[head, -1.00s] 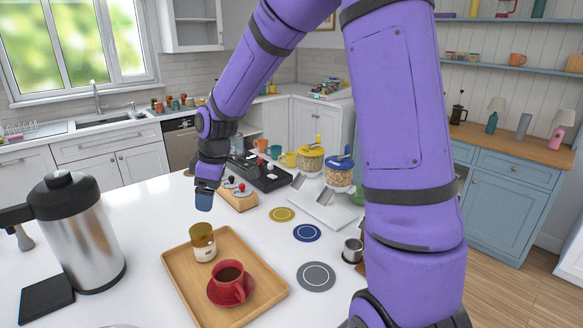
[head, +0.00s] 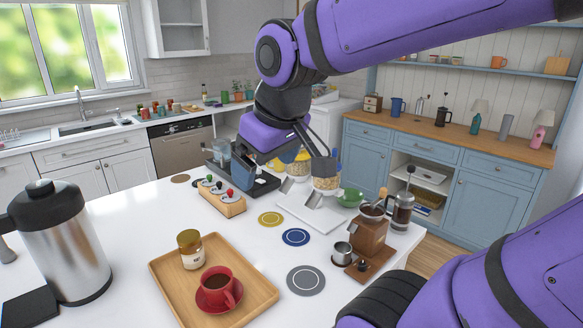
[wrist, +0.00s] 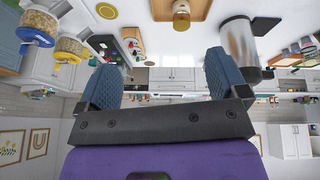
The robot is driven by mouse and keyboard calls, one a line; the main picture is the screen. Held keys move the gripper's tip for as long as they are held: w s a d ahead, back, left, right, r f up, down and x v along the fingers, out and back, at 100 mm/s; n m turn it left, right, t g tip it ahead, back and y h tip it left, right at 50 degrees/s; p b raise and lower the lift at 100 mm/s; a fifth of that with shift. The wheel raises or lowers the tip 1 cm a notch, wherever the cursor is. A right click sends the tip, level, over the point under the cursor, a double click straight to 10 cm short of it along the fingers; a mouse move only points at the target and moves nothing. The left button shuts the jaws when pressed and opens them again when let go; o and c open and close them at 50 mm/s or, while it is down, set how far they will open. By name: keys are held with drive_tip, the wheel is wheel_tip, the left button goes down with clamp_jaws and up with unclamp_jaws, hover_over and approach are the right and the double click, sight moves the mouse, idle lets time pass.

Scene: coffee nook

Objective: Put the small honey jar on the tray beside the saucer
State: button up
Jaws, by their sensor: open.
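The small honey jar (head: 191,252), pale with an amber-gold lid, stands upright on the wooden tray (head: 252,297). It is behind and left of the red saucer (head: 212,307), with a small gap between them. A red cup (head: 217,282) of dark coffee sits on the saucer. In the wrist view the jar (wrist: 181,16) shows near the top edge, on the tray (wrist: 200,10). My gripper (wrist: 162,72) is open and empty, with its blue pads wide apart. It is raised well away from the jar, to its right in the head view.
A steel carafe (head: 68,240) stands left of the tray. Yellow, blue and grey coasters (head: 306,280) lie to the right. A wooden grinder (head: 372,235), a steel cup (head: 342,253) and a block with coloured knobs (head: 221,200) stand farther round. White counter is bare behind the tray.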

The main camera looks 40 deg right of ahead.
drive_tip(key=shift+m, duration=0.9)
drive_tip(key=s, duration=0.3)
drive_tip(key=s+d, duration=0.1)
drive_tip(key=s, duration=0.1)
drive_tip(key=shift+r, duration=0.15)
